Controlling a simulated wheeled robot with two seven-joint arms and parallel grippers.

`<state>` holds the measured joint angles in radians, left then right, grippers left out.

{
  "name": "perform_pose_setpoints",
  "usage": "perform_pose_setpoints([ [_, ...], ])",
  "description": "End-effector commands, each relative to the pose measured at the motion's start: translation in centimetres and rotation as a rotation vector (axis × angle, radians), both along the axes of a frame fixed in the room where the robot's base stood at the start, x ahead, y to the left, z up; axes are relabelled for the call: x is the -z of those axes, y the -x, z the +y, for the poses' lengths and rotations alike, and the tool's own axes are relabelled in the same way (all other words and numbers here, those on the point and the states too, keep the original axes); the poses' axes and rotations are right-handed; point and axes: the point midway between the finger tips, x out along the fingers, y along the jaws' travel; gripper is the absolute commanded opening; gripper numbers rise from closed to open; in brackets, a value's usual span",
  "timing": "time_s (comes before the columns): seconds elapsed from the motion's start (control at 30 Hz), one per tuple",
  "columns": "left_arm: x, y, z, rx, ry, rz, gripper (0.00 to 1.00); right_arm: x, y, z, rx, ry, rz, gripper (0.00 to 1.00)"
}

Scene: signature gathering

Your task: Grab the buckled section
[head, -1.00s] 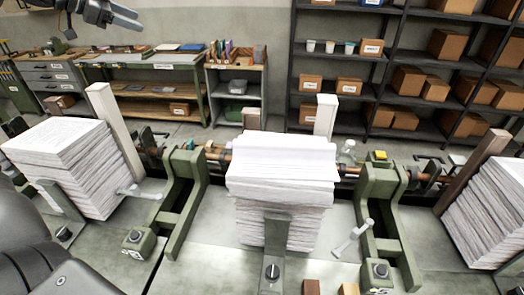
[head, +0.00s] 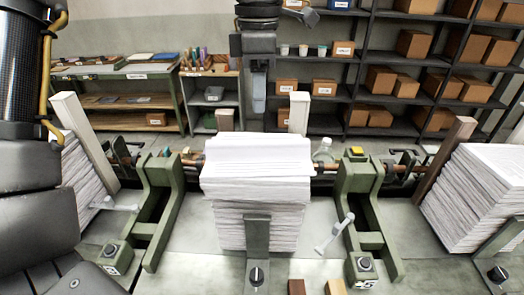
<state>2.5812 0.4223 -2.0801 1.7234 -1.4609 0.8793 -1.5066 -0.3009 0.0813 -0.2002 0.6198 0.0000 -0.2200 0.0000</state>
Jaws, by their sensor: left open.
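A tall stack of white paper (head: 258,215) stands in the middle, held in front by a grey upright plate (head: 257,240). Its upper section (head: 257,165) sits unevenly on the lower sheets, sticking out a little and looking slightly bent along its top. My left gripper (head: 258,98) hangs pointing down above and behind the stack, apart from it. Its fingers are seen edge-on and it is open, with nothing visible between them. My right gripper is not in view.
Green clamp frames (head: 160,205) and (head: 362,205) flank the stack, with a rod behind it. A white post (head: 299,112) rises behind the stack. More paper stacks stand at the left (head: 82,185) and right (head: 480,195). A small clear bottle (head: 323,152) stands behind right.

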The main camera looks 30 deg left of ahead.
Motion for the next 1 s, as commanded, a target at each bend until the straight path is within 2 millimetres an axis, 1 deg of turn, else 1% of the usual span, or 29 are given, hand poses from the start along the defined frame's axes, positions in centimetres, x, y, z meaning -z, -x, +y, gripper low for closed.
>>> perform_pose_setpoints([
  [0.07,0.7,0.0,0.0,0.0,0.002,0.003,0.48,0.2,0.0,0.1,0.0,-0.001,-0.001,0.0],
  [0.2,3.0,0.0,0.0,0.0,0.004,0.005,0.48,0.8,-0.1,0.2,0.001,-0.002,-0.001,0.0],
  [0.33,4.7,0.0,0.1,-0.002,0.002,0.002,0.48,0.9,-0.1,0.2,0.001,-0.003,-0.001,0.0],
  [0.43,5.4,0.0,0.0,-0.003,0.004,0.0,0.48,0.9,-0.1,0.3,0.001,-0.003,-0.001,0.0],
  [0.57,5.6,0.0,0.0,-0.005,0.003,-0.002,0.48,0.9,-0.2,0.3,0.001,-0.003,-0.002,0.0],
  [0.67,6.0,0.0,0.1,-0.003,0.002,0.0,0.48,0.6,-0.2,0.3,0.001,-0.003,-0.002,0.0],
  [0.83,8.3,0.3,0.2,-0.003,0.002,0.003,0.48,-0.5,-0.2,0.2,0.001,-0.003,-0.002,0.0],
  [0.9,9.4,0.2,0.2,-0.004,0.002,0.001,0.48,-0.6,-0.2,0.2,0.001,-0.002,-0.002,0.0],
  [1.0,10.3,0.2,0.2,-0.004,0.002,0.0,0.48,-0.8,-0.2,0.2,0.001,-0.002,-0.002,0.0],
])
